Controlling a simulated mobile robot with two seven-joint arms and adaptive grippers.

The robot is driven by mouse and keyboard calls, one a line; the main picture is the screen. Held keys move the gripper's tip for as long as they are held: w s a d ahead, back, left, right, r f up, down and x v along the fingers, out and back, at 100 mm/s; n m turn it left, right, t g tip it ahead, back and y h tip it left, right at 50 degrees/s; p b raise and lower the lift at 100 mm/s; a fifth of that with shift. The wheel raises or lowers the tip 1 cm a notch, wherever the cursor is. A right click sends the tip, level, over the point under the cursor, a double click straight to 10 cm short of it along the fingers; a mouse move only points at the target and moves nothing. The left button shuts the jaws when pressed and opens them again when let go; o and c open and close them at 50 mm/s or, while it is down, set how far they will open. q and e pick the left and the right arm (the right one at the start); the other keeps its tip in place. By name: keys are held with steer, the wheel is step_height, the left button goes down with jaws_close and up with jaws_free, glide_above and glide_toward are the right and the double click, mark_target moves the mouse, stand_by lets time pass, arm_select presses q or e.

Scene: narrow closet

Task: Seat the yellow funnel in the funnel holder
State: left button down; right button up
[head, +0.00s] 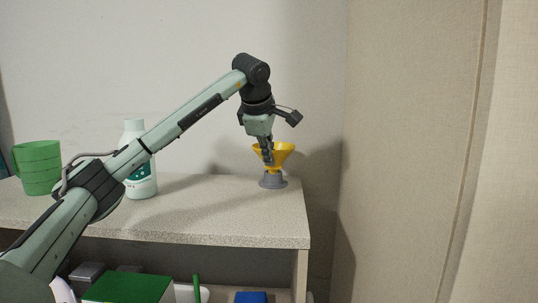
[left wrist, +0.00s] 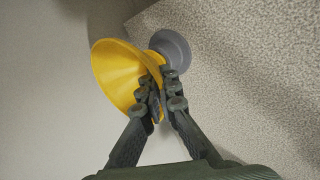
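The yellow funnel (head: 285,149) is at the right end of the shelf top in the head view, wide mouth up. It also shows in the left wrist view (left wrist: 115,72). The grey funnel holder (head: 273,182) stands on the shelf directly below it; its round base shows in the left wrist view (left wrist: 173,46). My left gripper (head: 268,159) reaches down at the funnel. Its fingers (left wrist: 160,92) are closed together on the funnel's wall. The fingers hide the funnel's lower end, so I cannot tell whether it is inside the holder or just above it. My right gripper is out of view.
A white bottle (head: 140,178) and a green mug (head: 38,168) stand further left on the shelf top (head: 220,215). The shelf's right edge is close to the holder. A wall is behind, and a beige panel (head: 415,150) stands at right. A green box (head: 130,289) is below.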

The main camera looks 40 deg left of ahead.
arm_select(q)
steer(key=shift+f, duration=0.5)
stand_by(0.5)
steer(key=c, duration=2.3)
jaws_free()
steer(key=o, duration=0.7)
steer(key=shift+c, duration=0.2)
steer(key=v, duration=1.2)
steer(key=shift+a, duration=0.1)
